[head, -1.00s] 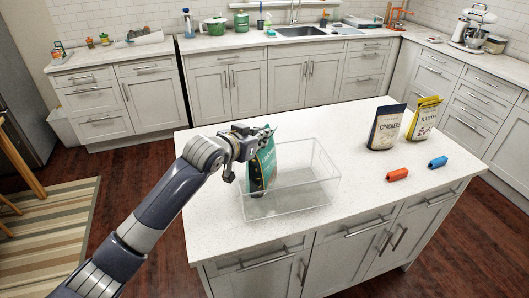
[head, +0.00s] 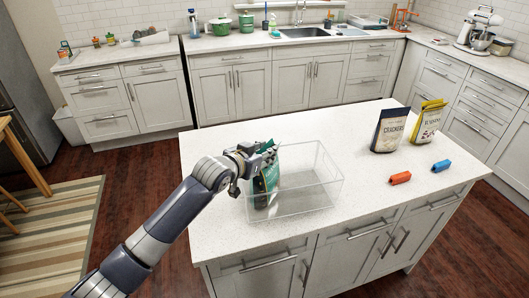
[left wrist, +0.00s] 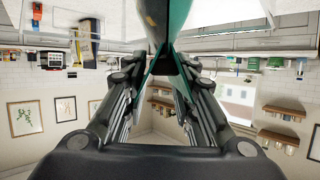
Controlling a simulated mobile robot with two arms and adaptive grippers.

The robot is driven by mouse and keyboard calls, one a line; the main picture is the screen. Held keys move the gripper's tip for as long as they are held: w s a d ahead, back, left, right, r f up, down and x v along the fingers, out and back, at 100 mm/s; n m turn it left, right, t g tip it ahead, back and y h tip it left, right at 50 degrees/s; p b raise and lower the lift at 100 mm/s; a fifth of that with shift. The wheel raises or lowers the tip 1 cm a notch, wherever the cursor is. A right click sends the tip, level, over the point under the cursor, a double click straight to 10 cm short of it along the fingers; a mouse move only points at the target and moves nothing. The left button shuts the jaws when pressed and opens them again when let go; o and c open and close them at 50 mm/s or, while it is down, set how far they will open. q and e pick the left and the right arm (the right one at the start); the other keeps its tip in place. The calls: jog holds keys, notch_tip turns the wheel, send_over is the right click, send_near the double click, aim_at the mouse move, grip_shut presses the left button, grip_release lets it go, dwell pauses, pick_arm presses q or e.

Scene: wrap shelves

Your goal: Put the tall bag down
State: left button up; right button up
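The green and dark bag (head: 267,183) stands roughly upright inside the left part of the clear bin (head: 318,200) on the island counter. My left gripper (head: 262,158) is at the bag's top, coming from the left over the bin's left wall. In the left wrist view, the fingers of my left gripper (left wrist: 165,62) close on the bag's green top edge (left wrist: 180,25). The bag's base looks at or near the bin floor; I cannot tell whether it touches. The gripper hides part of the bag's upper front. My right gripper is not in view.
A dark crackers bag (head: 389,130) and a yellow-topped bag (head: 428,122) stand at the counter's right. An orange item (head: 400,178) and a blue item (head: 441,165) lie before them. The bin's right part is empty. The island's left and back areas are clear.

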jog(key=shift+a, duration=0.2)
pick_arm(q)
jog(key=shift+r, duration=0.2)
jog(key=shift+s+a+r, duration=0.15)
jog(key=shift+s+a, duration=0.15)
jog(key=shift+s, duration=0.2)
jog(key=b+v, duration=0.2)
jog(key=v, duration=0.8)
jog(key=shift+s+a+r, duration=0.2)
jog(key=shift+s+r, duration=0.1)
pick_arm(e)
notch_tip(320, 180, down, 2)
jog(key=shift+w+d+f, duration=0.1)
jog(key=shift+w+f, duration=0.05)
pick_arm(q)
jog(key=shift+f, duration=0.1)
